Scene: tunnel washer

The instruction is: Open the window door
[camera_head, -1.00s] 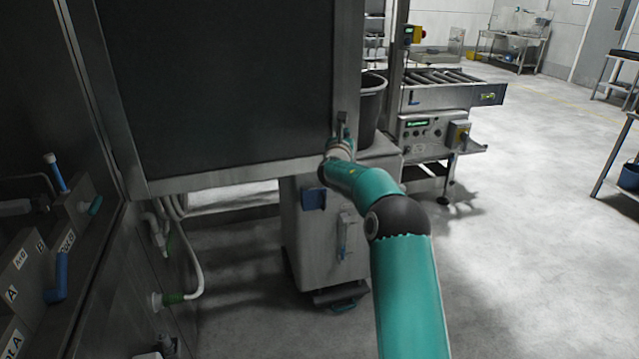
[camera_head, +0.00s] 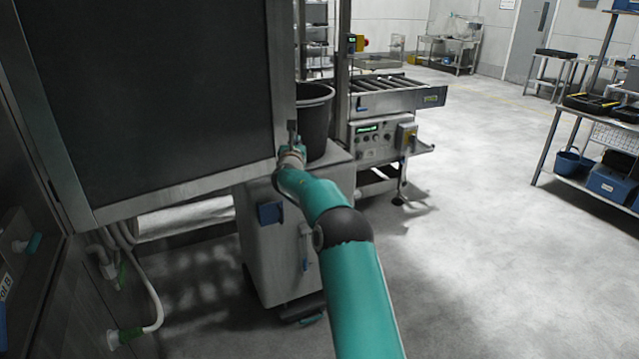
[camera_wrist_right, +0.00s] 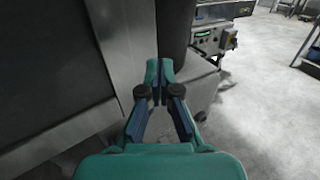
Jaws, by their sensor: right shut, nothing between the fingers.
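The window door (camera_head: 150,95) is a large dark panel in a steel frame at the upper left of the head view. It stands out from the machine wall on the left. In the right wrist view the door's steel frame (camera_wrist_right: 117,55) is left of the fingers. My right gripper (camera_head: 291,147) is at the door's lower right corner, small and partly hidden by its own wrist. In the right wrist view the right gripper (camera_wrist_right: 160,72) shows its fingertips together with nothing between them, beside the frame edge. Whether it touches the frame I cannot tell. My left gripper is not in view.
A grey cabinet (camera_head: 280,250) stands behind the gripper, with a dark bin (camera_head: 316,120) on it. A roller conveyor (camera_head: 385,95) is behind. Hoses (camera_head: 150,300) hang at lower left. A shelf rack (camera_head: 570,172) stands at far right. The floor between is clear.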

